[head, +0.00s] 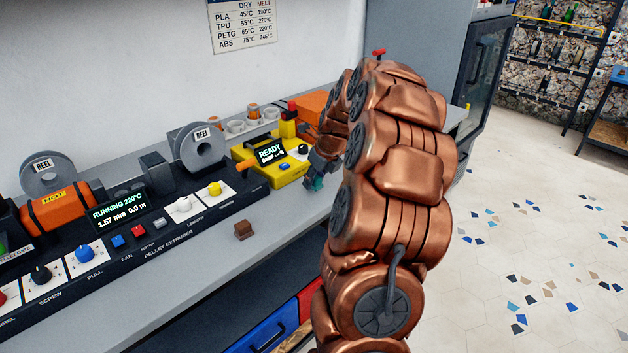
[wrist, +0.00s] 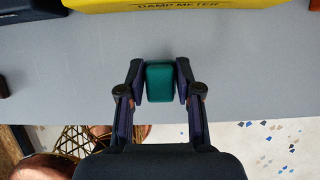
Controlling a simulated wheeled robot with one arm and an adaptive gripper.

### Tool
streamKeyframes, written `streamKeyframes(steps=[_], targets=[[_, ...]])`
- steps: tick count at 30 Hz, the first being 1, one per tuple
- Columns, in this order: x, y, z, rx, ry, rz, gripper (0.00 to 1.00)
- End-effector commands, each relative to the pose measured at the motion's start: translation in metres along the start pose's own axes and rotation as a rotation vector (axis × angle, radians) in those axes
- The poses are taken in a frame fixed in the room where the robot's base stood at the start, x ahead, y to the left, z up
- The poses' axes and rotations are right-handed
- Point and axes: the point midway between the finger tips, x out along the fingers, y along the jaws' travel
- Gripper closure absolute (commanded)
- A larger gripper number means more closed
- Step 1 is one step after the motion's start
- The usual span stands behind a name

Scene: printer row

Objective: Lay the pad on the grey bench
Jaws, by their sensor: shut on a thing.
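The pad (wrist: 160,83) is a small teal block with rounded edges, between the two fingers in the wrist view. My gripper (wrist: 160,76) is shut on it. In the head view the pad (head: 316,184) shows only in part below my gripper (head: 322,172), and my arm hides much around it. The grey bench (wrist: 80,62) lies beneath the pad, near its front edge; in the head view its bare top (head: 200,262) runs along the machines. I cannot tell whether the pad touches the bench.
A yellow damp meter (head: 285,168) reading READY stands just behind the pad. A black pellet extruder panel (head: 120,240) fills the bench to the left. A small brown cube (head: 243,230) lies on the bench's front strip. A blue drawer (head: 255,328) is below. Open tiled floor is at right.

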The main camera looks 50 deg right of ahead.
Motion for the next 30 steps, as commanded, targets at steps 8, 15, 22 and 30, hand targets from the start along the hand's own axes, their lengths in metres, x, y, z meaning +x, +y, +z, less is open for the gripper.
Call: streamKeyframes(steps=[8, 15, 22, 30], targets=[[0.0083, 0.0003, -0.0038, 0.000, 0.000, 0.001, 0.98], [0.0116, 0.0005, -0.0051, 0.000, 0.001, 0.001, 0.65], [0.0112, 0.0005, -0.0049, 0.000, 0.001, 0.001, 0.41], [0.0111, 0.0006, -0.0049, 0.000, 0.001, 0.001, 0.41]])
